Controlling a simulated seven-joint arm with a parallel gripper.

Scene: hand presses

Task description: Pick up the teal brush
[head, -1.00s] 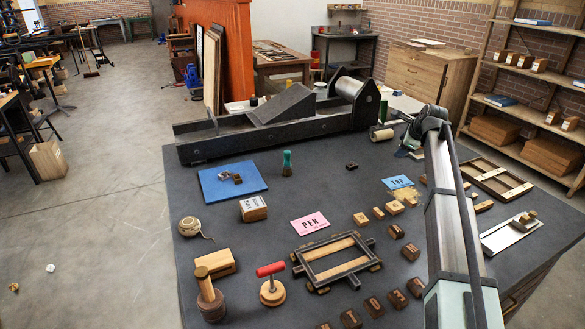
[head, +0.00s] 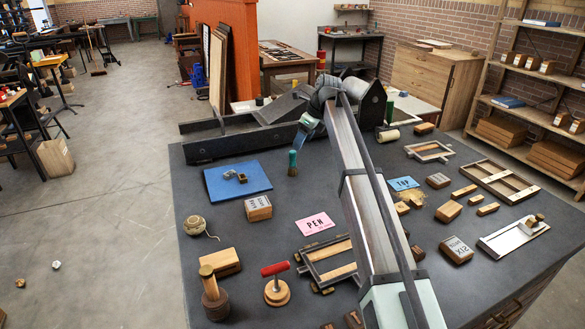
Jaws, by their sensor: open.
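My gripper (head: 298,140) is at the end of my arm, just above and slightly right of the brush. It is open. The fingertips are small and partly hidden, and I cannot tell if they touch the brush.
The black press (head: 225,146) stands close behind. A blue mat (head: 232,192) with small metal pieces lies to the left. A pink card (head: 314,223), a wooden block (head: 258,208) and a dark frame (head: 310,262) lie in front. The table around the brush is clear.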

